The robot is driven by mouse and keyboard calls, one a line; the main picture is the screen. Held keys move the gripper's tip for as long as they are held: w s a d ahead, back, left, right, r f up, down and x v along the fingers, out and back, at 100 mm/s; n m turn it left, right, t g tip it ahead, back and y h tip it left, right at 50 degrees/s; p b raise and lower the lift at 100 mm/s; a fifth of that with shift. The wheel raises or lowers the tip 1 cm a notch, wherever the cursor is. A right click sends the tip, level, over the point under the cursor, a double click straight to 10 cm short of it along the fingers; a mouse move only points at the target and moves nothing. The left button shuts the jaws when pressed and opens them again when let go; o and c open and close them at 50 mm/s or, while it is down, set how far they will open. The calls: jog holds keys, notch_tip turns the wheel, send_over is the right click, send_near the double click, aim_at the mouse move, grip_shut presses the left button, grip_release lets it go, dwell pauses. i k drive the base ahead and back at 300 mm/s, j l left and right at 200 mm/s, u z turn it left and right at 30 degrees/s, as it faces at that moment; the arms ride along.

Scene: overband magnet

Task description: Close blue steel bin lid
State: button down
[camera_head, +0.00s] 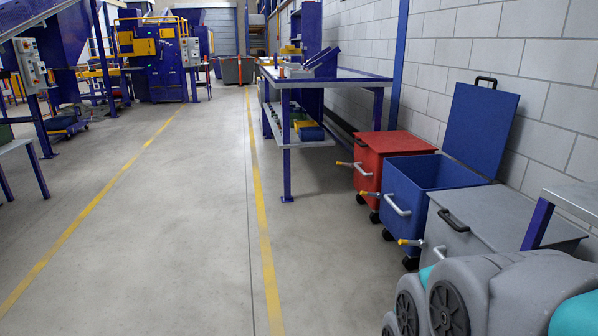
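The blue steel bin (405,195) stands on casters against the white block wall at the right, between a red bin and a grey bin. Its blue lid (483,122) is open, raised upright and leaning back toward the wall. A black handle (486,80) sits at the lid's top edge. The bin's opening shows, but its floor is hidden. A pale bar handle (397,205) is on its front. My gripper is not in view.
The red bin (380,160) and the grey bin (470,228) have shut lids and stand close on either side. Grey and teal wheeled objects (500,295) fill the lower right. A workbench (330,80) stands beyond. The floor (190,230) left of the bins is clear.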

aim_at(481, 118)
jog(key=i+j, duration=0.15)
jog(key=i, duration=0.9)
jog(key=i+j, duration=0.15)
jog(key=i, duration=0.85)
